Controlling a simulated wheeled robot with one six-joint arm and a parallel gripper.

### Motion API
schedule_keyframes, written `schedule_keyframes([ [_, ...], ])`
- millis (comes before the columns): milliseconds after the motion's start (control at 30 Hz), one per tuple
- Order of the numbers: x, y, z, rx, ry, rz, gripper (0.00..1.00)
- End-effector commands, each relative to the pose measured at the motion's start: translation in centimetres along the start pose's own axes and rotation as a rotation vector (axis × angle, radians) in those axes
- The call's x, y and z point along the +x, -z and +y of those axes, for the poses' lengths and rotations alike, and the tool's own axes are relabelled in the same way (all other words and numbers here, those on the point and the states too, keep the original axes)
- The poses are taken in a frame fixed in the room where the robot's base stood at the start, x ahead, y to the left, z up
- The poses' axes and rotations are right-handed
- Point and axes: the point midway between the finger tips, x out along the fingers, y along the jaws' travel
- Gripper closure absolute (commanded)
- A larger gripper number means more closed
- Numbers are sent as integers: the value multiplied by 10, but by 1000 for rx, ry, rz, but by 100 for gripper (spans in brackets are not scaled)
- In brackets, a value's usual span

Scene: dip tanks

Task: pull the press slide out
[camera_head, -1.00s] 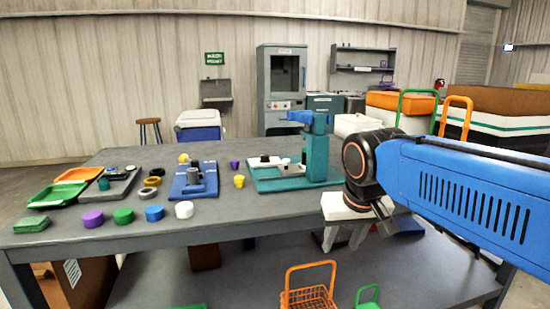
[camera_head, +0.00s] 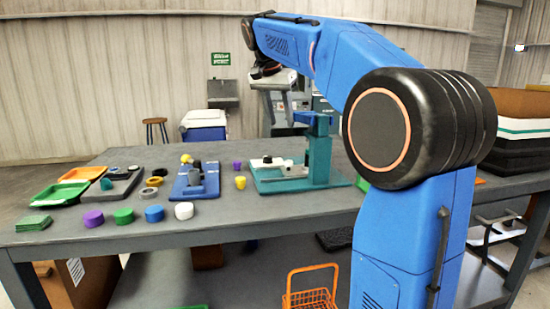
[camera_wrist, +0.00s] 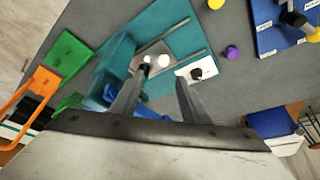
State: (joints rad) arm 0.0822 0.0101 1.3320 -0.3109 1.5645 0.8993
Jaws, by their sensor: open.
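The teal press (camera_head: 319,152) stands on the grey workbench, with a blue part at its top and a flat teal base. Its slide, a white plate with a black knob (camera_head: 267,160), sits at the left of the base. In the wrist view the slide (camera_wrist: 207,69) lies by the rails, beyond the tip of the right finger. My gripper (camera_head: 282,112) is raised above and behind the press in the head view. In the wrist view my gripper (camera_wrist: 161,82) is open and empty, its fingers pointing at the press base. The press column is partly behind the left finger.
Colored round pieces line the bench's front, and green (camera_head: 59,195) and orange trays lie far left. The bench front before the press is clear.

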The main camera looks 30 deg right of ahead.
Motion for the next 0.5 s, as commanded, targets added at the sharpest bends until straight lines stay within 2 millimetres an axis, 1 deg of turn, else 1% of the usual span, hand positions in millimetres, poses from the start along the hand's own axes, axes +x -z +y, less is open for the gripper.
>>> schedule_keyframes([
  [33, -1, 6, -4, 18, -6, 3, 59],
  [100, -1, 11, -6, 36, -12, 4, 59],
  [267, 4, 14, -7, 49, -17, 5, 59],
  [367, 15, 14, -7, 48, -18, 4, 59],
  [500, 38, 14, -6, 47, -18, 4, 59],
])
